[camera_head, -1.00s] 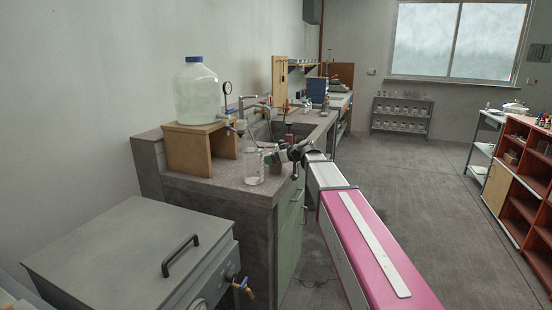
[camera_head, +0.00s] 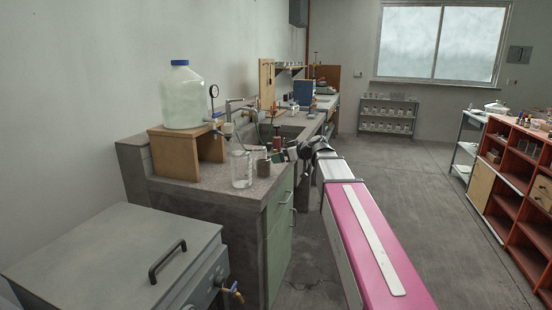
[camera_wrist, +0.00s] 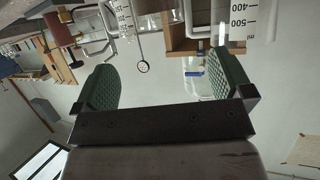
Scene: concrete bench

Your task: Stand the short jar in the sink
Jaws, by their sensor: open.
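A clear glass jar (camera_head: 241,170) stands upright near the front edge of the concrete bench; I cannot tell for sure that it is the short jar. The sink (camera_head: 291,131) is a dark recess in the bench top beyond it, partly hidden by my arm. My gripper (camera_head: 287,151) is above the bench, to the right of the glass jar. In the wrist view its two green-padded fingers (camera_wrist: 158,83) are wide apart with nothing between them. That view is upside down, and vessels marked in ml (camera_wrist: 236,22) show at its top edge.
A large blue-capped jug (camera_head: 187,98) sits on a wooden stand (camera_head: 174,154) behind. A tap (camera_head: 229,106) rises near the sink. A grey lidded box (camera_head: 110,255) is in front. Open floor lies to the right.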

